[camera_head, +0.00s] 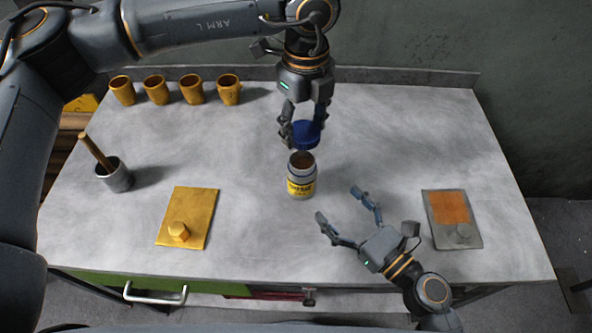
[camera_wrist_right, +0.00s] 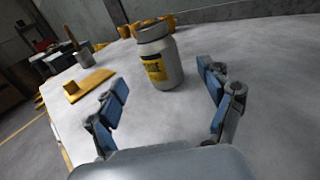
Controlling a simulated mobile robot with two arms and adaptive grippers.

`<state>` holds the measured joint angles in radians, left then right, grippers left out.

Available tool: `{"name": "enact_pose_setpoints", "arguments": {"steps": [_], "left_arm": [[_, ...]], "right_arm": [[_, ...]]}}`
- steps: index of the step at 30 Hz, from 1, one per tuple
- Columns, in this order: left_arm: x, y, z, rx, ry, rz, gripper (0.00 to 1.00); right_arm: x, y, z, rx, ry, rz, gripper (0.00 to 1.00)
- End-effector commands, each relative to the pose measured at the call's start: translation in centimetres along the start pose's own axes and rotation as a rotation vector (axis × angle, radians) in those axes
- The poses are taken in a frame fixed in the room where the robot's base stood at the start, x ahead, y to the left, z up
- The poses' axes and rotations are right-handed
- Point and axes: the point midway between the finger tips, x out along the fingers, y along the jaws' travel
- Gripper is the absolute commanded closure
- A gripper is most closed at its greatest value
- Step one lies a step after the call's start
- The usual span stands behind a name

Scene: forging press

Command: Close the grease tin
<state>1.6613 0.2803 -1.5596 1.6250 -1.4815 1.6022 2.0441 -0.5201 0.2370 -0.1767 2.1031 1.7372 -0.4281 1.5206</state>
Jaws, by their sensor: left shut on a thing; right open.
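The grease tin (camera_head: 301,182) stands upright and uncovered near the middle of the bench, with brown content showing in its mouth. It is grey with a yellow label. My left gripper (camera_head: 305,130) is shut on the blue lid (camera_head: 306,136) and holds it just behind and above the tin, apart from it in the picture. My right gripper (camera_head: 339,211) is open and empty, to the front right of the tin. In the right wrist view the tin (camera_wrist_right: 158,60) stands beyond and between the open fingers (camera_wrist_right: 165,98), not touching them.
Several yellow cups (camera_head: 191,90) line the back left of the bench. A metal pot with a wooden handle (camera_head: 115,177) stands at the left. A yellow plate with a knob (camera_head: 196,212) and a grey plate with an orange patch (camera_head: 451,214) lie either side of the tin.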

Motion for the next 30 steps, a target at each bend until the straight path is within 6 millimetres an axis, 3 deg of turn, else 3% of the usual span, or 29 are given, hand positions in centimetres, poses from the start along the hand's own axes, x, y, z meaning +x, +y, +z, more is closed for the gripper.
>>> {"name": "enact_pose_setpoints", "arguments": {"steps": [8,24,30], "left_arm": [[0.0,0.0,0.1,-0.002,0.0,0.0,0.69],[0.0,0.0,0.1,-0.002,0.0,0.0,0.69],[0.0,0.0,0.1,-0.002,0.0,0.0,0.69]], "right_arm": [[0.7,0.0,0.1,-0.004,-0.002,0.002,0.2],[9.9,0.0,0.1,-0.004,-0.002,0.001,0.2],[11.7,0.0,0.0,-0.003,0.0,0.001,0.2]]}}
